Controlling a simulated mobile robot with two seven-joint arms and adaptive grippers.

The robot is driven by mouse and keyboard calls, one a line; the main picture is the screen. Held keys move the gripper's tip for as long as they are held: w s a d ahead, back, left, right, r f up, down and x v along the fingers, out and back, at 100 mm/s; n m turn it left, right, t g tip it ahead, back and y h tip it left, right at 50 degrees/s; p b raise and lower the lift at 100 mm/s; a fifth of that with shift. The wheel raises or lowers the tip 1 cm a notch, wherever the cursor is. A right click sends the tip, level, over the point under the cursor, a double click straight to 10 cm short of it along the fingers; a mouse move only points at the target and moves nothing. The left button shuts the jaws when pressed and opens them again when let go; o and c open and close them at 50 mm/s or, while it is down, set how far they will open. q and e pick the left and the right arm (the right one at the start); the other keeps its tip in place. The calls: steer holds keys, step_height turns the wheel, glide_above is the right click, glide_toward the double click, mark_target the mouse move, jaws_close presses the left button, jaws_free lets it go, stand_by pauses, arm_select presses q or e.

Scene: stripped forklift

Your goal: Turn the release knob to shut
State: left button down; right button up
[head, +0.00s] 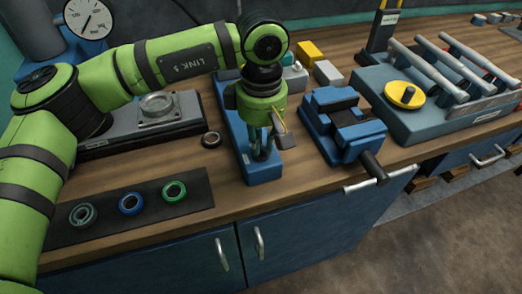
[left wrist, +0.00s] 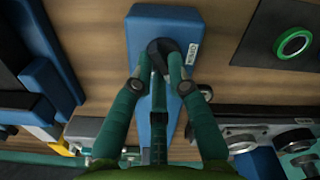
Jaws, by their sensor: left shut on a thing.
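The release knob (left wrist: 157,46) looks dark and round in the left wrist view. It sits near one end of a long blue block (left wrist: 150,14) that lies on the wooden bench; the block also shows in the head view (head: 264,174). A small white label (left wrist: 193,53) with dark lettering is beside the knob; the word is too small to read surely. My left gripper (head: 261,152) points down over the block. Its two fingers (left wrist: 160,62) are shut on the knob from both sides and hide part of it, so its turn angle is unclear. My right gripper is out of view.
A blue vise (head: 342,122) stands right of the block. Further right is a grey-blue fixture (head: 395,120) with a yellow handwheel (head: 405,94) and metal bars. A dark mat (head: 98,220) with several rings lies left. A small dark ring (head: 211,139) lies close by.

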mark_target(262, 146)
arm_select(q)
steer(key=shift+d+f+m+b, duration=0.1)
steer(key=shift+f+m+b, duration=0.05)
steer(key=shift+m+b, duration=0.9)
steer(key=shift+s+m+b, duration=0.1)
steer(key=shift+m+b, duration=0.3)
steer(key=shift+m, duration=0.85)
steer(key=c, duration=1.2)
jaws_free()
steer(key=shift+r, duration=0.25)
step_height(262, 146, up, 12)
